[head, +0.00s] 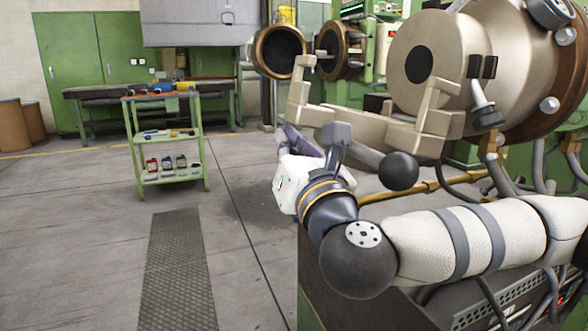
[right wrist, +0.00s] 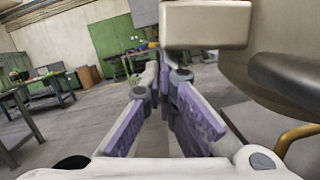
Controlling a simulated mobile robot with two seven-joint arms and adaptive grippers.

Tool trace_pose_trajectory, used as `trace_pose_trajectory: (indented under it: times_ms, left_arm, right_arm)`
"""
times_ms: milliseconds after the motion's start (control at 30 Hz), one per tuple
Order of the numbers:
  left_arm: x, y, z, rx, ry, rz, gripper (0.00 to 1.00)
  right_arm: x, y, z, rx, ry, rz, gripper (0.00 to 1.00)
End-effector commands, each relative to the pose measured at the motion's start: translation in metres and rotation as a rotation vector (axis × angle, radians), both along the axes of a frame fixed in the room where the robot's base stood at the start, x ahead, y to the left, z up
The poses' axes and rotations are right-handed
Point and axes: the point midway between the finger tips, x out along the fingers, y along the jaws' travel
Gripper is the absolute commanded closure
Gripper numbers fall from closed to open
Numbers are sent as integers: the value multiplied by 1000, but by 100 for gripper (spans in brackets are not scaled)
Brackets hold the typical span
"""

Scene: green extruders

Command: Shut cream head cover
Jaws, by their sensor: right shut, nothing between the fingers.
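The cream head cover (head: 432,62) is a big round cream piece with a dark centre hole, on the near machine at upper right. I cannot tell how far it stands open. A cream jointed bracket (head: 370,125) reaches left from below it, with a black ball knob (head: 398,170) beneath. My right gripper (head: 312,143) is shut and empty, just below the bracket's left end; contact is unclear. In the right wrist view its purple-padded fingers (right wrist: 165,85) point away beneath a cream block (right wrist: 205,25). My left gripper is not in view.
A second machine behind has a round brown-rimmed opening (head: 281,52). A green cart (head: 168,152) with bottles and tools stands left, before a workbench (head: 90,92). Cables and a brass pipe (head: 425,187) run below the near machine.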

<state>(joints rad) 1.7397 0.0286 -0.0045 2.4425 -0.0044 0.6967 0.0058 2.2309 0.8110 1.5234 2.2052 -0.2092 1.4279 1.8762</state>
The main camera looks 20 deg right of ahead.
Motion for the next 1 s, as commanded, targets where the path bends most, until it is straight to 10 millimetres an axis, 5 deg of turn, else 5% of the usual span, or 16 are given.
trace_pose_trajectory:
  times_ms: [1000]
  left_arm:
    - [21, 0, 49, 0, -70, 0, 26]
  right_arm:
    - [0, -26, 130, 510, 8, -1, 100]
